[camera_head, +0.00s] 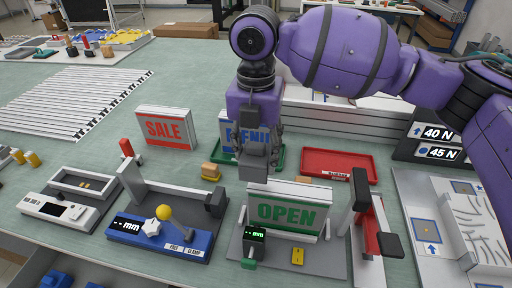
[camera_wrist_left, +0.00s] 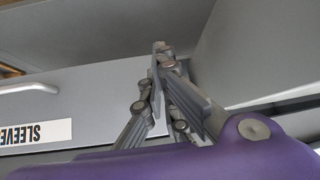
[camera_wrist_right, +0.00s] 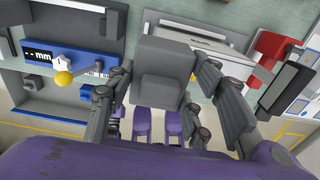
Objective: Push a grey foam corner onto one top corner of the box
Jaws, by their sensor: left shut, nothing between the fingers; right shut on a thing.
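My right gripper (camera_head: 256,148) is shut on a grey foam corner (camera_head: 256,170), which also shows as a grey block between the fingers in the right wrist view (camera_wrist_right: 160,72). The box, a lightbox with a green OPEN sign (camera_head: 285,213), stands upright in a grey fixture. The foam corner is over the box's top left corner in the head view; I cannot tell whether they touch. In the right wrist view the box (camera_wrist_right: 225,64) is partly hidden behind the foam. My left gripper (camera_wrist_left: 162,75) is shut and empty, before a grey drawer front; the head view does not show it.
A blue measuring fixture (camera_head: 165,235) with a yellow knob stands left of the box. A red clamp device (camera_head: 378,225) stands close on its right. A red tray (camera_head: 338,164) and a SALE lightbox (camera_head: 165,129) are behind. A drawer labelled SLEEVE (camera_wrist_left: 75,105) is near my left gripper.

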